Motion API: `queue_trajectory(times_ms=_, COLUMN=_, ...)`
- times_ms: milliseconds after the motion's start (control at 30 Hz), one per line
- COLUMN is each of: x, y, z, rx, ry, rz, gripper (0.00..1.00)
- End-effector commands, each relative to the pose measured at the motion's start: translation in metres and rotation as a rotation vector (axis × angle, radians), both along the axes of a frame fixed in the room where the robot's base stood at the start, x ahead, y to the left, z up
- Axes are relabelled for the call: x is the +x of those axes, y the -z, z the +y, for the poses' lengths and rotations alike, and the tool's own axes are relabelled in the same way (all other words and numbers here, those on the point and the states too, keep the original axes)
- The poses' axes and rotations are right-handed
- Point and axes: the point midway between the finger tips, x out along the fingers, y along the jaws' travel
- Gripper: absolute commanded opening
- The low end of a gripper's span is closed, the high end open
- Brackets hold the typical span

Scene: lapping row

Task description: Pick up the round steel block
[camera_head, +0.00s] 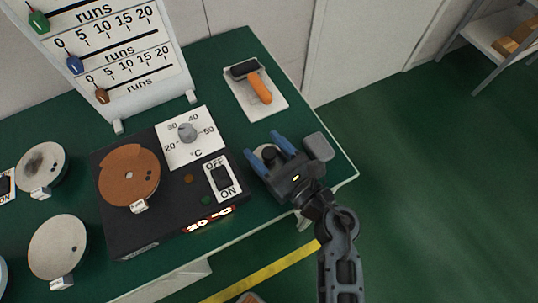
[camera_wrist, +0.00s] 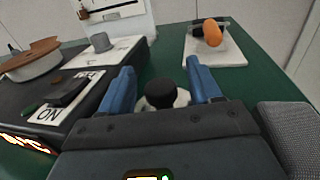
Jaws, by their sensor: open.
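The round steel block (camera_head: 268,153) stands on the green bench to the right of the black heater box; it is pale with a black knob on top. My gripper (camera_head: 262,144) is over it, with its blue fingers spread on either side of the knob. The wrist view shows the black knob of the block (camera_wrist: 162,90) between the two open fingers, with a pale rim around it. I cannot tell whether the fingers touch it. The gripper body hides much of the block.
The black heater box (camera_head: 140,235) carries a copper-coloured disc (camera_head: 128,175), a dial and a switch close left of my gripper. An orange-handled roller (camera_head: 259,88) lies on a white plate behind. Pale discs (camera_head: 57,245) sit at left. The bench edge is close at right.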

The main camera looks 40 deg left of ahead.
Motion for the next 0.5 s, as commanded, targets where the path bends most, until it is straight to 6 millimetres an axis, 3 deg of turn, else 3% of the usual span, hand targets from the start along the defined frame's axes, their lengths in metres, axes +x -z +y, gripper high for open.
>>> queue_trajectory(times_ms=133, x=0.0023, y=0.0005, z=0.0119, rx=-0.001, ry=0.001, rz=0.001, gripper=0.63)
queue_trajectory(times_ms=367, x=0.0025, y=0.0011, z=0.0127, rx=-0.001, ry=0.001, rz=0.001, gripper=0.63)
queue_trajectory(times_ms=500, x=0.0025, y=0.001, z=0.0126, rx=0.0, ry=0.001, rz=0.001, gripper=0.51)
